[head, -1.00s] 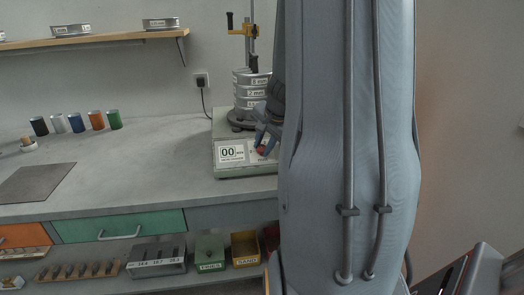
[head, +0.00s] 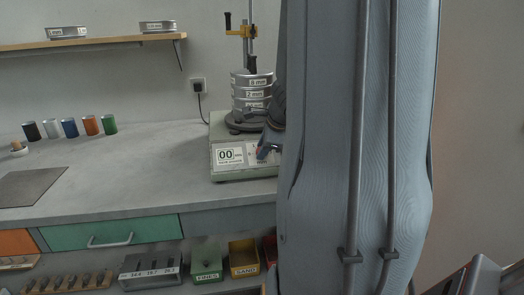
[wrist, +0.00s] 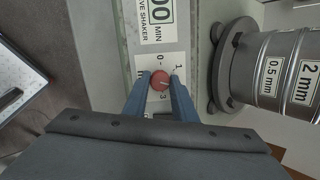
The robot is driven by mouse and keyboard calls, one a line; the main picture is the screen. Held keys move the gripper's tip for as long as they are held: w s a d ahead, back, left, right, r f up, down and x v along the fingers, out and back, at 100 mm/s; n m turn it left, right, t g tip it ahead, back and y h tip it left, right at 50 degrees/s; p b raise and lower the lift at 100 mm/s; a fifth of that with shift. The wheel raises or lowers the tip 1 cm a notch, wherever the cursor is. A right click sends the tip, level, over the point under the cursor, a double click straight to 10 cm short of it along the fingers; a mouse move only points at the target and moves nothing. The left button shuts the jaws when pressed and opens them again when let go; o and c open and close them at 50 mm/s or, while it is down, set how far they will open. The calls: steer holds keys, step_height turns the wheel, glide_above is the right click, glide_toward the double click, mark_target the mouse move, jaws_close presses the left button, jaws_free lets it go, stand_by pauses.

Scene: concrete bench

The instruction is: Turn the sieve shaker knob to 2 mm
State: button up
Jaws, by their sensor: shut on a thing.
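The sieve shaker (head: 216,172) stands on the bench with a display reading 00 MIN. Its red round knob (wrist: 160,80) is on the front panel, with 0, 1 and 3 readable around it in the wrist view. A pale mark on the knob points to the right, toward the right finger and below the 1. The label 2 is not visible; the right finger covers that side. My gripper (wrist: 160,82) is shut on the knob, one blue finger at each side. In the head view my gripper (head: 268,148) is partly hidden by my arm.
A stack of sieves (head: 251,92) stands on the shaker behind the panel and lies close right in the wrist view. Several coloured cups (head: 69,128) stand at the back left. A grey mat (head: 30,187) lies at left; the bench between is clear.

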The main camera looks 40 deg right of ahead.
steer(key=shift+m, duration=0.7)
steer(key=o, duration=1)
steer(key=shift+o, duration=0.2)
steer(key=p+v, duration=0.2)
steer(key=v, duration=0.5)
steer(key=shift+s+a+r+p, duration=0.15)
steer(key=shift+s+r+p, duration=0.1)
steer(key=shift+p, duration=0.1)
